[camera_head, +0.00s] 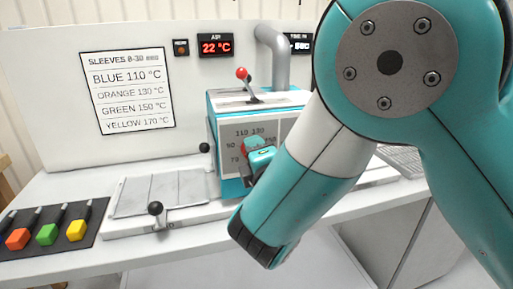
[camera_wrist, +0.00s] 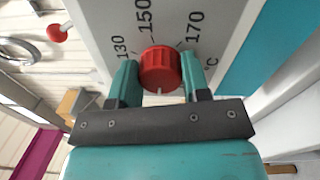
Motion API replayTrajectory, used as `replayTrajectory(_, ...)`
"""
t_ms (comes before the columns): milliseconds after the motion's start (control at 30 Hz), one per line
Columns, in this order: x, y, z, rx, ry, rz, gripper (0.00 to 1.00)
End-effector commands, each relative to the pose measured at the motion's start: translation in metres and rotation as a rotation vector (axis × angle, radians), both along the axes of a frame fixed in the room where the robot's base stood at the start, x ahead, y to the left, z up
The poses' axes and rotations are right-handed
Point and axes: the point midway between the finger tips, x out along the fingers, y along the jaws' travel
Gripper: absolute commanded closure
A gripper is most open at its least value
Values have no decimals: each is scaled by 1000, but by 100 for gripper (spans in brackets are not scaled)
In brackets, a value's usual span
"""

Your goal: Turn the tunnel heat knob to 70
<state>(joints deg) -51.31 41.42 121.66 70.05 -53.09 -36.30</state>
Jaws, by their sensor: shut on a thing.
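The red heat knob (camera_wrist: 160,66) sits on the grey dial plate (camera_wrist: 103,22) of the heat tunnel, with 130, 150 and 170 readable around it in the wrist view. My gripper (camera_wrist: 160,75) has one finger on each side of the knob and is shut on it. A small white mark shows at the knob's lower edge in the wrist view; which number it points to cannot be told.
The teal tunnel housing (camera_head: 213,140) stands on the white bench (camera_head: 60,190). A red-tipped lever (camera_head: 241,73) is above it. A display (camera_head: 215,46) reads 22 °C. A sleeve temperature chart (camera_head: 127,92) hangs behind. Coloured blocks (camera_head: 47,234) lie front left.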

Motion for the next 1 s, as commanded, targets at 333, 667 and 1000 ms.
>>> replayTrajectory(333, 0, 0, 4, -311, -88, 1, 80)
replayTrajectory(667, 0, 1, 4, -531, -152, 0, 80)
replayTrajectory(1000, 0, 1, 3, -632, -182, 1, 81)
